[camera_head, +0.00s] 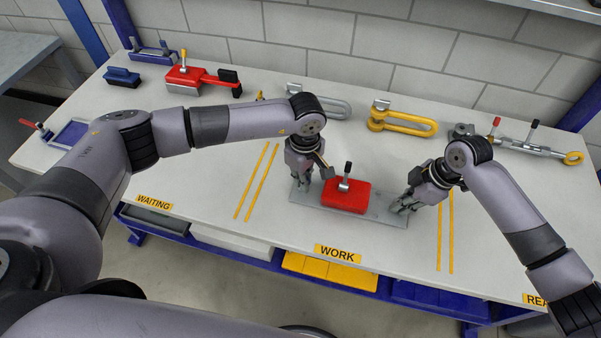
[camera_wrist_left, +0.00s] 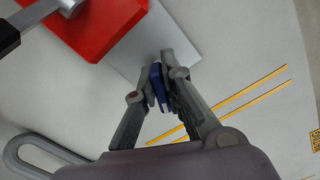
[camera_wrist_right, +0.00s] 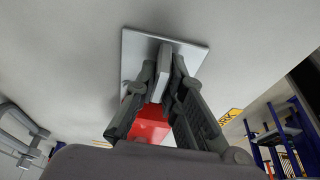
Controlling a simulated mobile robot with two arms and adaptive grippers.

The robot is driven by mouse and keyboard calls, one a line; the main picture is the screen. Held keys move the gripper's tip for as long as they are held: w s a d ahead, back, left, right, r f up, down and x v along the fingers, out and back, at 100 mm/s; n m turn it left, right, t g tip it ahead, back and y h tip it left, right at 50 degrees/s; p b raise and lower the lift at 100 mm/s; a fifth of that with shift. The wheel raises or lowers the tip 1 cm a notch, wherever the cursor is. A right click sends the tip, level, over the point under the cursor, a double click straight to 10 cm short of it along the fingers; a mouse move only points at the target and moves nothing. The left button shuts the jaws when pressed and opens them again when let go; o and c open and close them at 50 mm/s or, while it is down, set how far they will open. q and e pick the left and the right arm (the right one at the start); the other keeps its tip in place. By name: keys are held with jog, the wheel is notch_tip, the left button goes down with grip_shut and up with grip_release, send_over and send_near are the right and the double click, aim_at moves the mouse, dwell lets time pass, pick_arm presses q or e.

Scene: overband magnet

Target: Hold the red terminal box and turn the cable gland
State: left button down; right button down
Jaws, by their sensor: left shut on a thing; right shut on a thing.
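The red terminal box (camera_head: 346,198), with a black-handled lever on top, sits on a flat grey plate (camera_head: 375,215) in the work area. My left gripper (camera_head: 303,186) is at the plate's left end, shut on a small blue piece (camera_wrist_left: 157,80) beside the red box (camera_wrist_left: 95,25). I cannot tell whether this piece is the cable gland. My right gripper (camera_head: 400,207) is at the plate's right end, shut on an upright grey tab (camera_wrist_right: 161,72) on the plate (camera_wrist_right: 138,50). The red box (camera_wrist_right: 150,123) is partly hidden behind the fingers in the right wrist view.
Along the back lie a red tool (camera_head: 187,76), a blue block (camera_head: 122,76), a grey shackle (camera_head: 330,108), a yellow shackle (camera_head: 400,124) and a turnbuckle (camera_head: 530,146). A blue tray (camera_head: 72,132) is at the left. Bare table lies in front of the plate.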

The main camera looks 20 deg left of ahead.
pick_arm(q)
jog(key=shift+m, duration=0.9)
jog(key=shift+s+m, duration=0.1)
jog(key=shift+m, duration=0.8)
jog(key=c, duration=1.6)
grip_release()
jog(key=shift+c, duration=0.2)
